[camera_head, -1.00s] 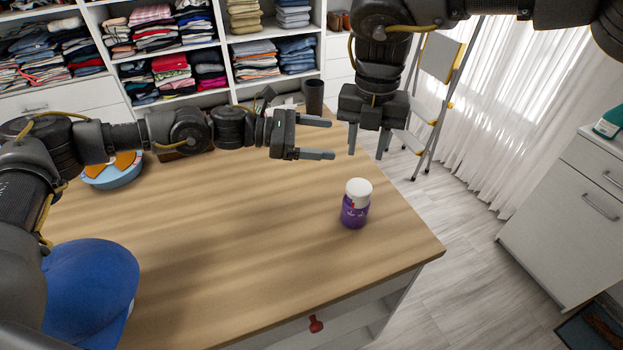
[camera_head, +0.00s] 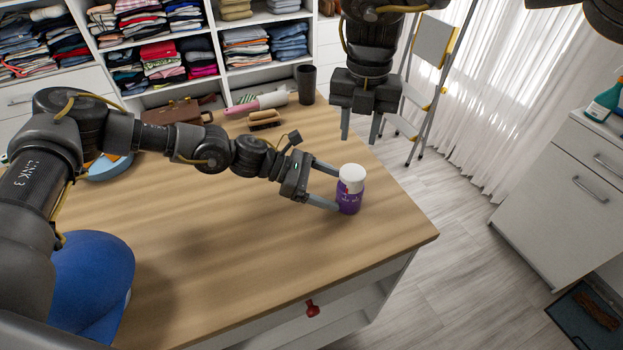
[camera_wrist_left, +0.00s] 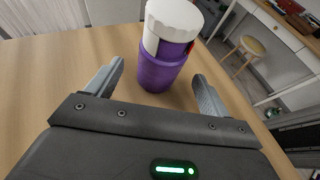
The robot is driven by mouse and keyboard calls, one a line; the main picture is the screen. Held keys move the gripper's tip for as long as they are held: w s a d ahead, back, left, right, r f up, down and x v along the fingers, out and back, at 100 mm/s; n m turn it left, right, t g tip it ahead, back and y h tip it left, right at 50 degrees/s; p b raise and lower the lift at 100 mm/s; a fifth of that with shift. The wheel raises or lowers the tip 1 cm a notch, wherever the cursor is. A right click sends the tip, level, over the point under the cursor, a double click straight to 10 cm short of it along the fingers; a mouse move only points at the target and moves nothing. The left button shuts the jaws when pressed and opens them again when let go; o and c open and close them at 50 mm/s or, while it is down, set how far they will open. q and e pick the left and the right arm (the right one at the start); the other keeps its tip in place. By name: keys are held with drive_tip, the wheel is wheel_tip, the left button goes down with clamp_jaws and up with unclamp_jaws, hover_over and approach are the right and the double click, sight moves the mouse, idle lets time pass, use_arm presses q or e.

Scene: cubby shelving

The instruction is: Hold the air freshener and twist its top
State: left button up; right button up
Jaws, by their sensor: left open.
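The air freshener (camera_head: 350,190) is a purple jar with a white top (camera_head: 352,172), standing upright on the wooden table near its right edge. My left gripper (camera_head: 327,187) is open, with its two fingers reaching to either side of the jar. In the left wrist view the air freshener (camera_wrist_left: 165,70) stands just ahead of and between the fingertips of my left gripper (camera_wrist_left: 160,85), with gaps on both sides. My right gripper (camera_head: 360,135) hangs above and behind the jar, pointing down, with its two fingers apart and nothing between them.
A blue cap (camera_head: 90,280) lies at the front left of the table (camera_head: 240,260). A brush (camera_head: 264,120), a pink-handled item (camera_head: 245,107), a brown case (camera_head: 175,112) and a dark cup (camera_head: 307,84) are at the back. The table middle is clear.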

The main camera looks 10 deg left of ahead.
sight(349, 194)
use_arm(q)
drive_tip(key=shift+x, duration=2.55)
drive_tip(key=shift+c, duration=0.4)
